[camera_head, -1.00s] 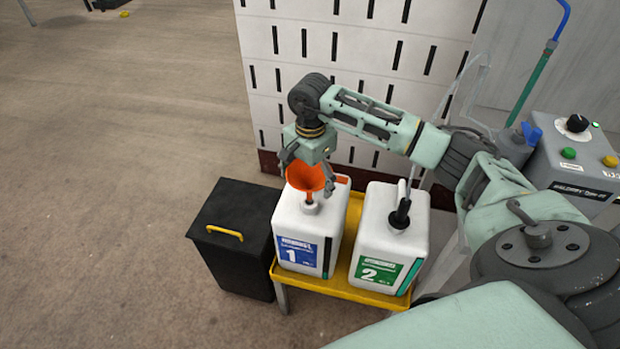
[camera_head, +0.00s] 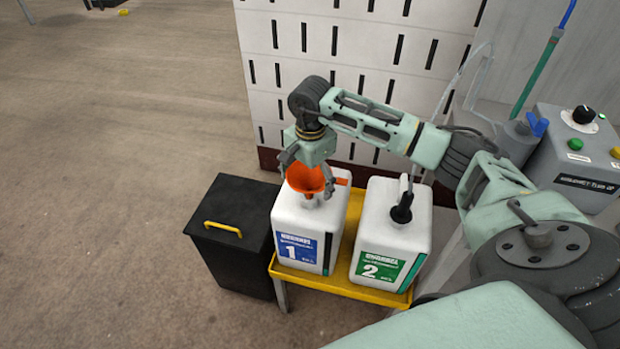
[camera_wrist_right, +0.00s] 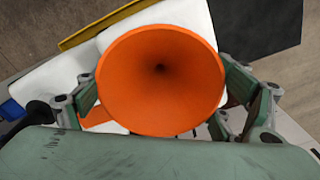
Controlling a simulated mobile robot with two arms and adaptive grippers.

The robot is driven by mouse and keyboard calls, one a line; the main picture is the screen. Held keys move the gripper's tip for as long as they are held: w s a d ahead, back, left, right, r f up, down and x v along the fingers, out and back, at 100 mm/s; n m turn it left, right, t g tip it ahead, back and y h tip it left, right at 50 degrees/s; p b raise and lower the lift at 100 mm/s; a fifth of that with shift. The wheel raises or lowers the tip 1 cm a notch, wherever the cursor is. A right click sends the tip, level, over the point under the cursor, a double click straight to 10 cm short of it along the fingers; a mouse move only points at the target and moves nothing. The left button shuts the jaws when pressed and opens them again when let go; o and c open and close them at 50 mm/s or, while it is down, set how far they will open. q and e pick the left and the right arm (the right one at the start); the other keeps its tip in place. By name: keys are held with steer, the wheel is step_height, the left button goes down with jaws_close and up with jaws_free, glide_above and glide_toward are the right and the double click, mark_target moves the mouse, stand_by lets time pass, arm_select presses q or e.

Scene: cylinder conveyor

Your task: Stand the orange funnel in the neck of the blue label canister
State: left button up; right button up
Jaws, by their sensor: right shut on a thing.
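The orange funnel (camera_head: 305,178) is upright over the neck of the blue label canister (camera_head: 283,219), a white can marked 1. Its stem end appears to be at or in the neck; the head view does not show how deep. My right gripper (camera_head: 308,180) is shut on the funnel, with a finger on each side of the cone. In the right wrist view the funnel (camera_wrist_right: 160,85) fills the middle, its wide mouth facing the camera, and hides the neck below. My left gripper is not in view.
A green label canister (camera_head: 392,225), marked 2, with a black nozzle, stands to the right on the same yellow stand (camera_head: 340,285). A black bin (camera_head: 232,255) with a yellow handle stands to the left. A control box (camera_head: 580,165) is at the far right.

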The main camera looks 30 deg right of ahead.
steer(key=shift+f+b, duration=0.85)
steer(key=shift+f, duration=0.4)
steer(key=shift+f+b, duration=0.15)
steer(key=shift+b, duration=0.25)
steer(key=o, duration=1.1)
